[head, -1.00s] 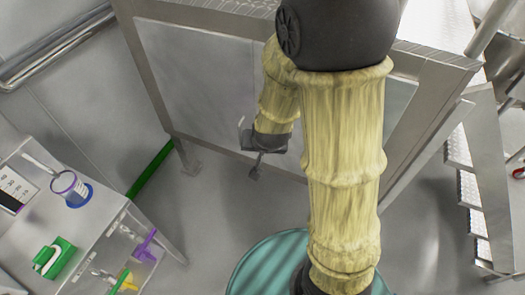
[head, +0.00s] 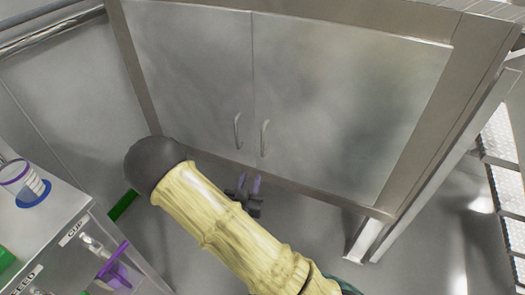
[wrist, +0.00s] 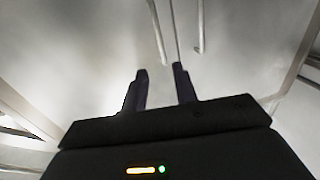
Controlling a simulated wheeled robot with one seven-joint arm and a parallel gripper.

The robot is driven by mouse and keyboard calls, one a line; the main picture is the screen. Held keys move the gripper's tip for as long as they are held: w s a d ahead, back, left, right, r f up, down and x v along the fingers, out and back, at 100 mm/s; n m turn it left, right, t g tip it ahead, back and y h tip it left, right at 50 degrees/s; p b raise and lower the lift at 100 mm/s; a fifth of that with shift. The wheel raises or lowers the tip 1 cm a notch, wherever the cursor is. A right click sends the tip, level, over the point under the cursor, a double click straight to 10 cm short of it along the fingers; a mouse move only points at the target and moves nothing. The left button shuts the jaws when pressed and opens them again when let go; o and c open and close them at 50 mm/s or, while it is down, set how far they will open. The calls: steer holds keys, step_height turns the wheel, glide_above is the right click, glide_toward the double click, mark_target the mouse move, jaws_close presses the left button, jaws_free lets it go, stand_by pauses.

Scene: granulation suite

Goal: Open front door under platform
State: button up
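The cabinet under the platform has two grey metal doors, a left door (head: 190,75) and a right door (head: 340,100), both shut. The left handle (head: 238,131) and the right handle (head: 264,138) stand upright on either side of the middle seam. My gripper (head: 249,183) is below the handles, with its two fingers apart and nothing between them. In the wrist view my gripper (wrist: 160,72) points at the doors. The left handle (wrist: 157,30) and right handle (wrist: 200,28) show ahead of the fingertips, and neither is touched. My arm hides the floor at lower centre.
A metal cart (head: 60,225) with a cup (head: 22,180), green item and purple scoop stands at the left. A metal post and perforated steps (head: 500,140) are at the right. A rail (head: 50,38) runs along the left wall.

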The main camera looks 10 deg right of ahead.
mark_target(262, 143)
steer(key=shift+r, duration=0.1)
steer(key=b+x, duration=0.1)
steer(key=x, duration=1.6)
steer(key=shift+w+d, duration=0.1)
steer(key=shift+w, duration=0.15)
steer(key=shift+c, duration=0.2)
jaws_close()
